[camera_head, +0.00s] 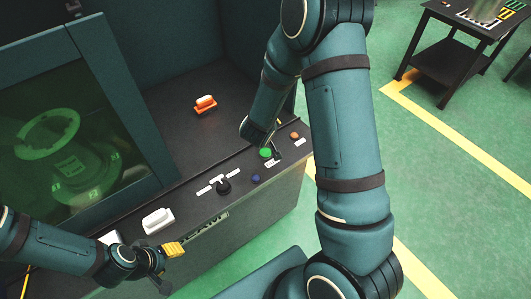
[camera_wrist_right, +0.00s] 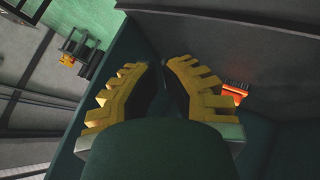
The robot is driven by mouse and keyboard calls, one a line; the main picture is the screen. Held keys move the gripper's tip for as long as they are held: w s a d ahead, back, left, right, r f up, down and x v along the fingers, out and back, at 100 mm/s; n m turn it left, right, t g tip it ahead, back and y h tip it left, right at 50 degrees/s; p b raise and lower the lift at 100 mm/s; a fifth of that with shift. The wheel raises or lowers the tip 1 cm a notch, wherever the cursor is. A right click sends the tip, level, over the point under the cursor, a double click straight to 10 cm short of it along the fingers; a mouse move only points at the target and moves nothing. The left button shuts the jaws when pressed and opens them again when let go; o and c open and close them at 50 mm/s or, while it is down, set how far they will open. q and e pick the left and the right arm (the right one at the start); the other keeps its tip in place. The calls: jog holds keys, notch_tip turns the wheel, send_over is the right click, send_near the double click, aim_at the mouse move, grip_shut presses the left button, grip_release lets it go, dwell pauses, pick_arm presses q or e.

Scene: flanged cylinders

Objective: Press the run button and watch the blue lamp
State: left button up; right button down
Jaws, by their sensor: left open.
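A green button (camera_head: 265,153), likely the run button, sits on the machine's front ledge with a small white label by it. A dark blue dome (camera_head: 256,178), likely the blue lamp, is just in front of it and shows no clear glow. My right forearm comes down behind the green button; its gripper is mostly hidden in the head view. In the right wrist view the yellow fingers of my right gripper (camera_wrist_right: 161,72) stand apart with nothing seen between them. My left gripper (camera_head: 174,250) is open and empty at the lower left, near the white handle.
The ledge also holds an orange button (camera_head: 295,135), a black knob (camera_head: 224,187) and a white handle (camera_head: 158,221). A green-tinted window door (camera_head: 70,150) is at left. A black table (camera_head: 460,50) stands far right.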

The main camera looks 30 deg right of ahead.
jog(key=b, duration=0.6)
send_over(268, 150)
notch_tip(268, 150, down, 6)
jog(key=shift+f, duration=0.1)
jog(key=shift+f+b, duration=0.45)
jog(key=shift+f, duration=0.5)
jog(key=c, duration=1.7)
grip_release()
grip_shut()
jog(key=shift+f, duration=0.2)
jog(key=shift+f, duration=0.2)
